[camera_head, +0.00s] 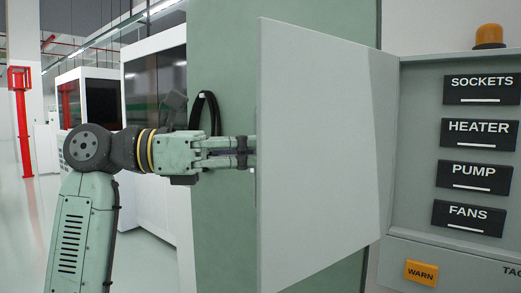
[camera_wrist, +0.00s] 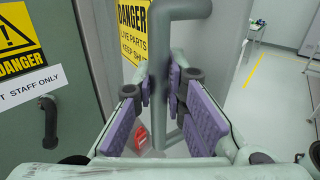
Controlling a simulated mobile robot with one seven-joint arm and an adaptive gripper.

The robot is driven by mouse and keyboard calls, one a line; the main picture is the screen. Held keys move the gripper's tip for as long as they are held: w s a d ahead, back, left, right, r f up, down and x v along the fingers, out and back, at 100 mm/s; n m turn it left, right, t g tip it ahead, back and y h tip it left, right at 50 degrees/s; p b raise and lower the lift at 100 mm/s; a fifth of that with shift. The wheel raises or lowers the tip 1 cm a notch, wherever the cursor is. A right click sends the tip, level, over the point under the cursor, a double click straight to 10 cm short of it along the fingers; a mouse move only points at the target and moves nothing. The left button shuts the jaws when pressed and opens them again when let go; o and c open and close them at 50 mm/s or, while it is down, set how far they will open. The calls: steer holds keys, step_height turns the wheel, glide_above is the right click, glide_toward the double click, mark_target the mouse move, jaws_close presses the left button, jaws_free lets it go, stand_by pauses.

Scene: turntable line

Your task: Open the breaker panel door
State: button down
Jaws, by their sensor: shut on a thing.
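The breaker panel door (camera_head: 318,150) is a pale grey slab, swung out from the panel and standing edge-on towards the left in the head view. My gripper (camera_head: 252,150) reaches its outer face from the left, and the fingertips are hidden behind the door. In the wrist view my gripper (camera_wrist: 170,88) has its purple pads shut on the grey bar of the door handle (camera_wrist: 182,10). A yellow danger sign (camera_wrist: 132,35) shows on the door behind the handle.
The open panel shows black breakers labelled sockets (camera_head: 485,90), heater (camera_head: 479,134), pump (camera_head: 474,178) and fans (camera_head: 468,218). An orange beacon (camera_head: 488,36) sits on top. Open floor lies at the left.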

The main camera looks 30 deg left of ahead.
steer(key=c, duration=1.6)
jaws_free()
steer(key=v, duration=1.2)
